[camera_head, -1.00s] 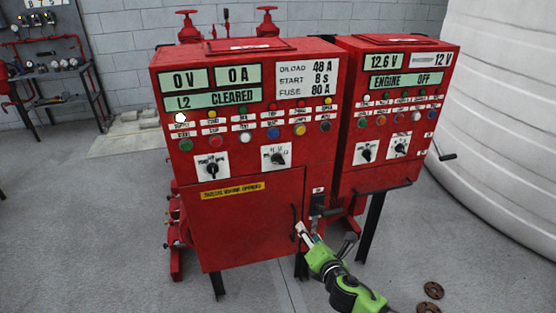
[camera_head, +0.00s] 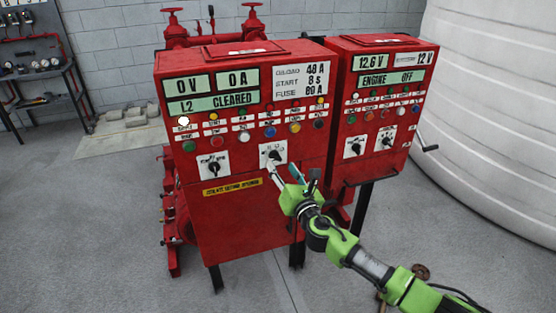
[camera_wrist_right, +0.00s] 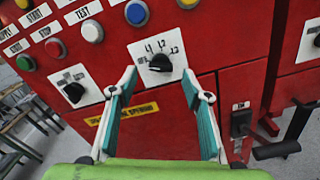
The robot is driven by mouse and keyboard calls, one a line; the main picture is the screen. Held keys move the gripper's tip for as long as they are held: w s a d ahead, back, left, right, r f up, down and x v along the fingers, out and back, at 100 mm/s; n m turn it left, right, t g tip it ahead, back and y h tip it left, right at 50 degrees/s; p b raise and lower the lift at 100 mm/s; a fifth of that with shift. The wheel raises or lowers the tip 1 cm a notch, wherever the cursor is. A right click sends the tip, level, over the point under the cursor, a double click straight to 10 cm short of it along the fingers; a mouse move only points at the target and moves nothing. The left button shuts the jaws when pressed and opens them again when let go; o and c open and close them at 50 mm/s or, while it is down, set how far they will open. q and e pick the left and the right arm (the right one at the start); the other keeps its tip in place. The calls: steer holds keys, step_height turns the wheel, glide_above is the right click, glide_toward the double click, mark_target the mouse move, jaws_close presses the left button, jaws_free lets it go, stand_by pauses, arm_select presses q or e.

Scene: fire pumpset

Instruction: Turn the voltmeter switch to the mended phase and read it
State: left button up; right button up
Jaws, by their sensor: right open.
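The voltmeter switch (camera_head: 273,154) is a black knob on a white plate on the red pump panel (camera_head: 240,215). It also shows in the right wrist view (camera_wrist_right: 160,63), with small position labels above it; its exact setting is hard to tell. My right gripper (camera_head: 283,173) is open just below and in front of the switch. In the right wrist view its teal-padded fingers (camera_wrist_right: 160,88) stand either side of and below the knob, apart from it. My left gripper is not in view.
A second knob (camera_head: 214,164) sits left on the same panel, below rows of coloured buttons and lamps. A second red cabinet (camera_head: 375,120) stands to the right, showing 12.6 V and ENGINE OFF.

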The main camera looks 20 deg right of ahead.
mark_target(277, 159)
steer(key=shift+w, duration=2.3)
steer(key=c, duration=1.1)
